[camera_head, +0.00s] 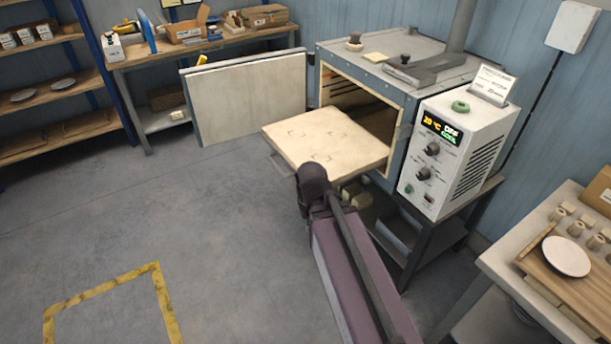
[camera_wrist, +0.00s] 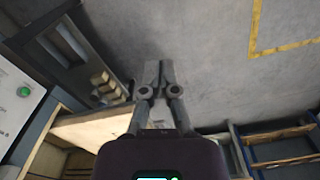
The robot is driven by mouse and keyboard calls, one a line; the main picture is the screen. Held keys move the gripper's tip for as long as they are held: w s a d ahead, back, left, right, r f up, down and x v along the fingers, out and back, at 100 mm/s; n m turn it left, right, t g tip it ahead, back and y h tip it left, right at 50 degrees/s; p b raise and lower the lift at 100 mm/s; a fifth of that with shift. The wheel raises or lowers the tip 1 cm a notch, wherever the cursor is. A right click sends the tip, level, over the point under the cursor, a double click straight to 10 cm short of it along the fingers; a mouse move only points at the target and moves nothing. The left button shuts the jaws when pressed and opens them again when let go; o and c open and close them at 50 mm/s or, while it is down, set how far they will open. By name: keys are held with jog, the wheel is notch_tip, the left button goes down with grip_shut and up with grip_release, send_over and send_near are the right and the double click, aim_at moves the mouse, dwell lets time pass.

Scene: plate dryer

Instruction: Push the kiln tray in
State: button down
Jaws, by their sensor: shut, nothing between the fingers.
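The kiln tray (camera_head: 325,138), a flat cream slab, sticks out of the open front of the grey kiln (camera_head: 400,75). Its back end is inside the kiln mouth. The tray also shows at the left in the wrist view (camera_wrist: 95,128), with my gripper across its edge. My gripper (camera_wrist: 153,68) is shut and empty. Its fingers point past the tray edge over the floor. In the head view my wrist is at the tray's near front edge and hides the fingers. I cannot tell whether they touch the tray.
The kiln door (camera_head: 248,102) stands swung open to the left. The control box (camera_head: 458,150) is right of the opening. A side table (camera_head: 510,285) with a board and white plate stands at the lower right. The floor (camera_head: 220,220) at the left is clear.

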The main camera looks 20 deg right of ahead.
jog(key=shift+w+d, duration=0.3)
jog(key=shift+d, duration=0.1)
jog(key=shift+w, duration=0.1)
jog(key=w+a+f+n+t+h+b, duration=0.1)
jog(key=w+n+b, duration=0.4)
jog(key=w, duration=0.5)
jog(key=w+a+f+n+h+b, duration=0.3)
jog(key=w+f+n+h+b, duration=0.1)
jog(key=w+n, duration=0.5)
jog(key=w+a+f+n+t+h+b, duration=0.1)
jog(key=w+n+b, duration=0.5)
jog(key=w, duration=0.6)
notch_tip(320, 180, down, 4)
jog(key=a+n+h, duration=0.1)
jog(key=h, duration=0.1)
jog(key=shift+r+t+h, duration=0.2)
jog(key=shift+t+h, duration=0.1)
jog(key=shift+d+f, duration=0.15)
